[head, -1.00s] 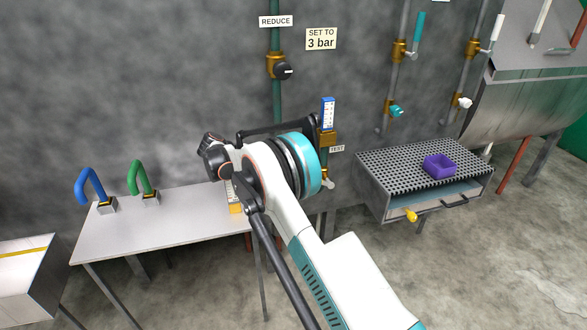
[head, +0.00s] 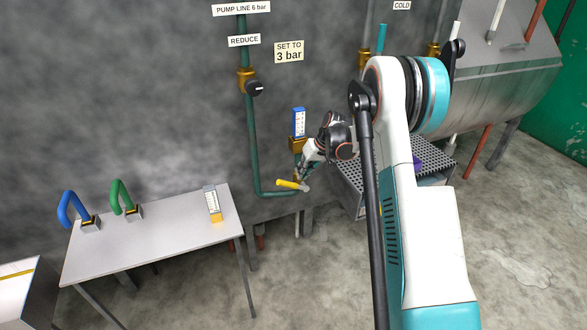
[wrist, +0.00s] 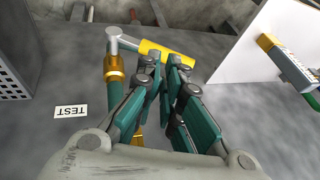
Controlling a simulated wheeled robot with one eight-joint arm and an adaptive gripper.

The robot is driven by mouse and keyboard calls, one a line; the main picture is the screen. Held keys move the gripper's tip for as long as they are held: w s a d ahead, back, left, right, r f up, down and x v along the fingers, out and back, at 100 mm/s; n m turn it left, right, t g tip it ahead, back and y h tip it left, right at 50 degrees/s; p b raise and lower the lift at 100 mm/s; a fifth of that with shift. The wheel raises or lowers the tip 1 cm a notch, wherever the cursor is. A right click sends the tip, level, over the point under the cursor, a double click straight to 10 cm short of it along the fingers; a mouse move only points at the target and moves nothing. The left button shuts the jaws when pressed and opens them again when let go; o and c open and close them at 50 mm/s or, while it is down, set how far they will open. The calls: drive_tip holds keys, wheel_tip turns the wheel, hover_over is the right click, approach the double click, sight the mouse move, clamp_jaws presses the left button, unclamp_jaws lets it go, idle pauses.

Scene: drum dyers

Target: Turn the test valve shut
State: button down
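The test valve shows in the head view as a yellow handle (head: 288,184) with a grey end, low on the green pipe below the blue-white gauge (head: 298,123). In the wrist view the yellow handle (wrist: 166,52) lies crosswise just beyond my fingertips, joined by a grey elbow to the brass valve body (wrist: 114,72). My gripper (head: 304,172) is beside the valve in the head view. In the wrist view my gripper (wrist: 164,72) has a narrow gap between its fingers, with nothing seen held. Whether a fingertip touches the handle cannot be told.
The TEST label (wrist: 71,112) is upside down on the wall in the wrist view. A table (head: 150,240) with blue and green handled items and a small gauge (head: 213,203) stands left. A perforated shelf (head: 350,180) stands right, partly hidden by my arm.

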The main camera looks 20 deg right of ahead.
drive_tip(key=d+r+m+t+y+p, duration=0.1)
drive_tip(key=d+r+t+y, duration=0.1)
drive_tip(key=d+r+t, duration=0.3)
drive_tip(key=g+b, duration=0.2)
hover_over(291, 185)
drive_tip(key=w+d, duration=0.2)
drive_tip(key=d, duration=0.2)
drive_tip(key=f, duration=0.6)
drive_tip(key=shift+a, duration=0.25)
drive_tip(key=shift+s+a+f+b, duration=0.1)
drive_tip(key=shift+a+f+b, duration=0.2)
drive_tip(key=shift+f, duration=0.25)
drive_tip(key=shift+a+f+b, duration=0.2)
drive_tip(key=shift+a+f, duration=0.1)
drive_tip(key=shift+f, duration=0.25)
drive_tip(key=shift+s+a+f, duration=0.25)
drive_tip(key=shift+a+f, duration=0.2)
drive_tip(key=shift+f, duration=0.2)
